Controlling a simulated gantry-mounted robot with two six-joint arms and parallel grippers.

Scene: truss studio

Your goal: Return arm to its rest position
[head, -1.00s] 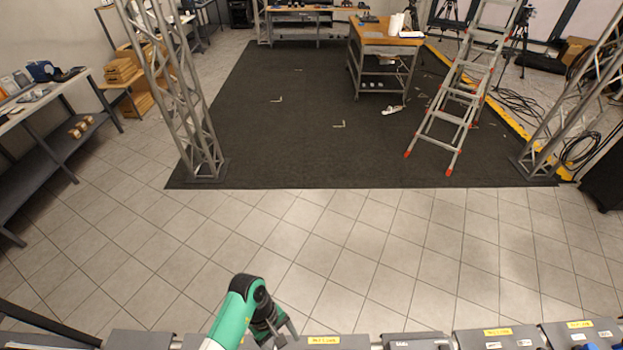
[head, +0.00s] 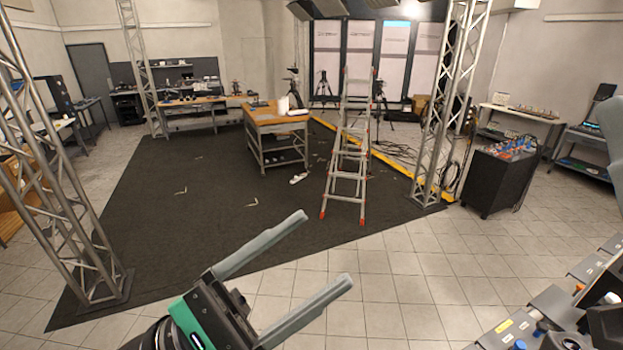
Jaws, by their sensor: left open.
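My left gripper (head: 327,248) is in the lower middle of the head view, large and close to the camera. Its two grey fingers are spread wide apart and point up and to the right. Nothing is between them. The green and black wrist (head: 205,315) behind them comes in from the bottom edge. The gripper is in the air, seen against the dark mat and tiled floor. I cannot make out my right gripper.
A dark mat (head: 150,220) covers the floor beyond, with a ladder (head: 345,170), a wooden-topped cart (head: 275,122) and truss towers farther off. A black cabinet (head: 490,185) stands right.

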